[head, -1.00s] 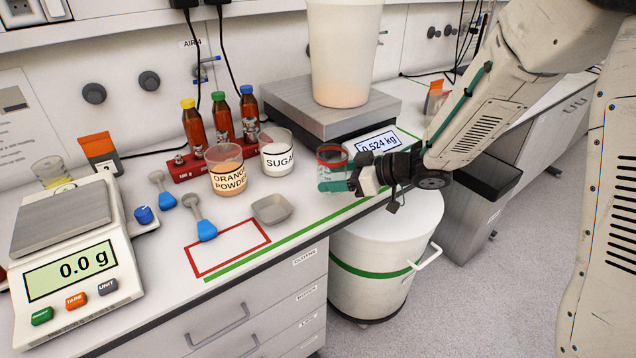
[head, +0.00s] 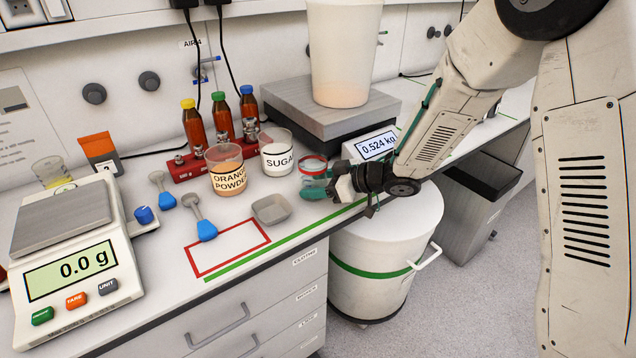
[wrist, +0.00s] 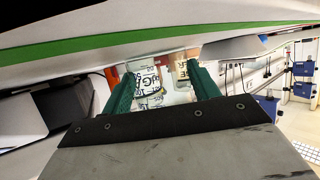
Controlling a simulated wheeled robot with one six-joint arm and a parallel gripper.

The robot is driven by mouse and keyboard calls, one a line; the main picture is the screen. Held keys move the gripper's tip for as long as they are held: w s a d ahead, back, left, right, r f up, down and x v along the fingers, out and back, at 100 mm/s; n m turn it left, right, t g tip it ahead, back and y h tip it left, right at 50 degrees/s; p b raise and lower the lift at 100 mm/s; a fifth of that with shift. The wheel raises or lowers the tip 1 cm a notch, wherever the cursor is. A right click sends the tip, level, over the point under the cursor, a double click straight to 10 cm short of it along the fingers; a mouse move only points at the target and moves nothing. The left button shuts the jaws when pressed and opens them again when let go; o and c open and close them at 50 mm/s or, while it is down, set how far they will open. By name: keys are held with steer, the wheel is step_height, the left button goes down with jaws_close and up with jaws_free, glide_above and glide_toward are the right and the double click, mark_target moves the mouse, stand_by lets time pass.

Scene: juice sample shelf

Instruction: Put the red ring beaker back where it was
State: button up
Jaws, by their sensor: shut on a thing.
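The red ring beaker (head: 313,164) is a small clear beaker with a red band at its rim, close to the right of the sugar beaker (head: 277,158). My gripper (head: 318,188) has teal fingers and is shut on the red ring beaker from the right. I cannot tell whether the beaker's base touches the bench. In the wrist view the two fingers (wrist: 163,85) point toward the labelled beakers; the held glass is hard to make out there.
The orange powder beaker (head: 226,177), a grey weighing dish (head: 272,209) and blue scoops (head: 206,230) stand to the left. A platform scale (head: 385,98) with a big tub (head: 343,60) is behind. A white bin (head: 385,250) stands below the bench edge.

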steer(key=o, duration=1.1)
steer(key=shift+d+r, duration=0.25)
steer(key=shift+d, duration=0.05)
steer(key=v, duration=1.1)
steer(key=shift+s+d+r, duration=0.1)
steer(key=shift+d, duration=0.1)
